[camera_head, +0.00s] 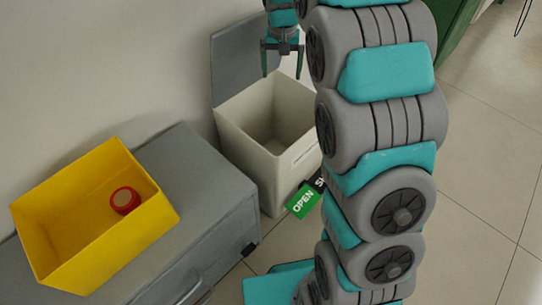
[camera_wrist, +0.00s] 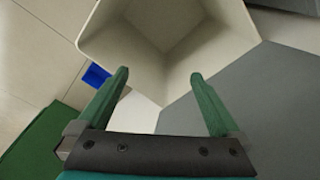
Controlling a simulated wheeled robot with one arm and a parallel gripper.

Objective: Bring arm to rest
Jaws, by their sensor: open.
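My gripper (camera_head: 283,58) is open and empty, with green fingers pointing down. In the head view it hangs above the white bin (camera_head: 240,145), in front of the raised grey lid (camera_head: 232,58). In the wrist view, my gripper (camera_wrist: 158,100) shows its two fingers spread apart, with the bin (camera_wrist: 110,50) beyond them. The part of the bin's inside that shows looks empty. My teal and grey arm covers the bin's right side in the head view.
A yellow box (camera_head: 60,215) holding a red round object (camera_head: 124,200) stands on a grey cabinet (camera_head: 215,200) at left. A green "OPEN" tag (camera_head: 302,201) is by the bin's front. A green object (camera_head: 458,30) stands at the upper right. The tiled floor at right is clear.

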